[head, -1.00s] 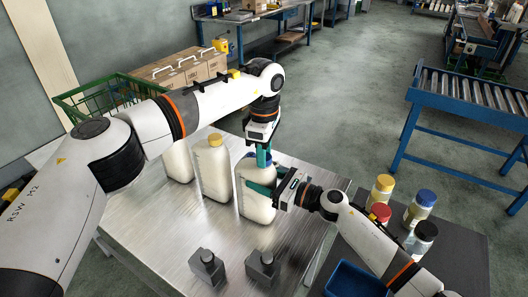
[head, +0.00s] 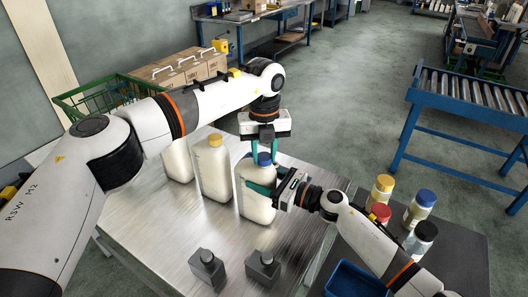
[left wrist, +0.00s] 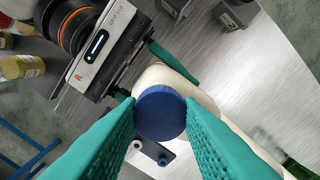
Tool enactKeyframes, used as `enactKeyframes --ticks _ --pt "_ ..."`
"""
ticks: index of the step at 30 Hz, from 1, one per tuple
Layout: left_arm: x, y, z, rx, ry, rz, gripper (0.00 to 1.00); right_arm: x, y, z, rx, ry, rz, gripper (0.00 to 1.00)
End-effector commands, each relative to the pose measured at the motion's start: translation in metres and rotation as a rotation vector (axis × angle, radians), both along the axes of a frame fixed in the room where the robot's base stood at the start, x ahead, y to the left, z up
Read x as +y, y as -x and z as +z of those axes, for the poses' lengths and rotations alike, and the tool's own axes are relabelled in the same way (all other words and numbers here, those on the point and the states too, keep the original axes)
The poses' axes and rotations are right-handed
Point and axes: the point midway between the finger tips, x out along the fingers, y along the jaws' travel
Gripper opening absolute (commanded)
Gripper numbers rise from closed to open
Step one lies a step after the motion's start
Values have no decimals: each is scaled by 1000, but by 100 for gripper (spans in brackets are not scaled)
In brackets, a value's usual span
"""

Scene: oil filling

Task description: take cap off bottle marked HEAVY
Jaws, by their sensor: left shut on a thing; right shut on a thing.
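A milky, pale bottle (head: 254,203) with a blue cap (head: 264,157) stands upright near the right side of the metal table. No marking on it is readable. My left gripper (head: 263,149) points down from above, its green fingers shut on the sides of the blue cap. In the left wrist view the cap (left wrist: 160,112) sits between the two fingers.
A yellow-capped bottle (head: 212,172) and another pale bottle (head: 177,163) stand to the left on the metal table (head: 165,226). Two dark grey blocks (head: 207,268) (head: 263,268) stand at its front. Small capped jars (head: 419,208) and a blue bin (head: 352,282) are at right.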

Motion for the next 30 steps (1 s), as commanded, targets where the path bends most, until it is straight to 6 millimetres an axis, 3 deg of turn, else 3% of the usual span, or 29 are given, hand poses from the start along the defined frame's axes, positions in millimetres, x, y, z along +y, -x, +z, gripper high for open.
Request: enactKeyframes --ticks 12,18,22,30 --pt "0 -1 1 -2 2 853 4 1 1 -1 0 1 3 0" --pt "0 -1 1 -2 3 1182 4 1 1 -1 0 1 3 0" --pt "0 -1 1 -2 4 1283 4 1 1 -1 0 1 3 0" --pt "0 -2 2 -3 3 1279 4 1 1 -1 1 1 2 0"
